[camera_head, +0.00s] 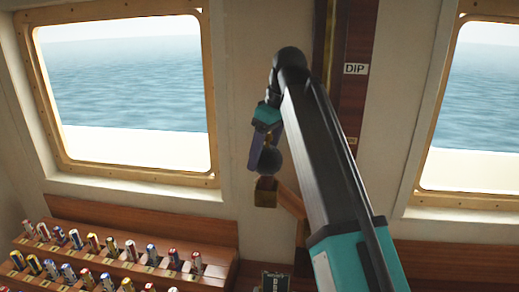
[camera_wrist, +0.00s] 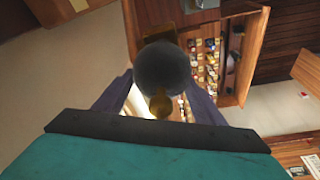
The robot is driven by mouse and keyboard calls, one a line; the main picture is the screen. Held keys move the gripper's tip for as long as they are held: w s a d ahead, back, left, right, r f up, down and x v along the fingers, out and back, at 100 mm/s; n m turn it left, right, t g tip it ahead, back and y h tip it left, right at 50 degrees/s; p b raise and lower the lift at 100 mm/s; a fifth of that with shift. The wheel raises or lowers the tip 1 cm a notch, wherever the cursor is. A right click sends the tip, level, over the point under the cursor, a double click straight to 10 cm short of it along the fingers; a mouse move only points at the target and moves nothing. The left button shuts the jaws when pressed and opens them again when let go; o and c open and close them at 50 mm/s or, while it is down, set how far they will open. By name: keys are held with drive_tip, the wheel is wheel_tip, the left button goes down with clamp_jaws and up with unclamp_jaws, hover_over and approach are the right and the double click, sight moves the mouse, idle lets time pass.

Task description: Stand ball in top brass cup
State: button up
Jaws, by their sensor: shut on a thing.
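The ball (camera_head: 269,162) is dark grey and round, with a small brass knob on top. It hangs from my gripper (camera_head: 264,146), which is shut on it by the knob. In the wrist view the ball (camera_wrist: 163,67) fills the middle, with its brass knob (camera_wrist: 160,103) between my purple fingers (camera_wrist: 160,108). A square brass cup (camera_head: 265,193) sits on a wooden bracket just below the ball in the head view. The gap between ball and cup is very small; I cannot tell whether they touch. In the wrist view the ball hides much of the brass behind it.
A dark wooden board with a DIP label (camera_head: 355,69) stands on the wall behind my arm. Windows (camera_head: 130,90) flank it. Tiered wooden racks (camera_head: 150,221) with several coloured rolled items stand at lower left. A small dark sign (camera_head: 275,281) is at the bottom.

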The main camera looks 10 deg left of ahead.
drive_tip(key=shift+f+b, duration=0.4)
drive_tip(key=shift+f, duration=1.35)
drive_tip(key=o, duration=1.2)
